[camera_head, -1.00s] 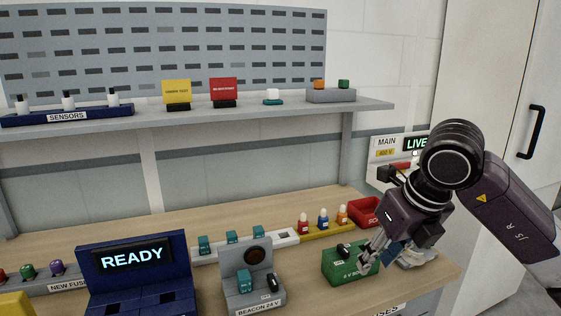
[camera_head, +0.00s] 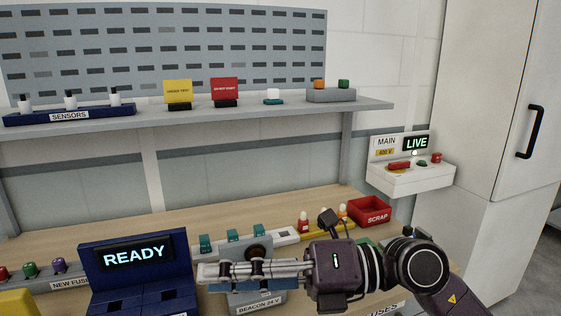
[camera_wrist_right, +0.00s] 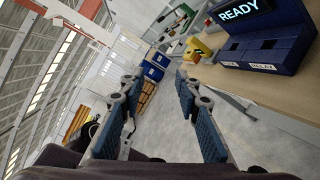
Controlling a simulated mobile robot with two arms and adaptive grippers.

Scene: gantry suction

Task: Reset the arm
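My right arm comes in from the lower right in the head view. Its gripper (camera_head: 205,275) points left, in front of the grey BEACON 24 V unit (camera_head: 243,299) and near the dark blue READY box (camera_head: 135,258). In the right wrist view the two blue-padded fingers of the right gripper (camera_wrist_right: 156,85) stand apart with nothing between them. The READY box (camera_wrist_right: 265,40) shows at the upper right there, beyond the fingers. The arm hides most of the green box (camera_head: 368,241) on the bench. My left gripper shows in neither view.
A white MAIN panel (camera_head: 408,180) reading LIVE is on the wall at right, beside a red SCRAP bin (camera_head: 370,211). A shelf (camera_head: 200,115) with sensors and signs runs above the bench (camera_head: 100,221). Grey floor (camera_wrist_right: 200,125) is open below the gripper in the wrist view.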

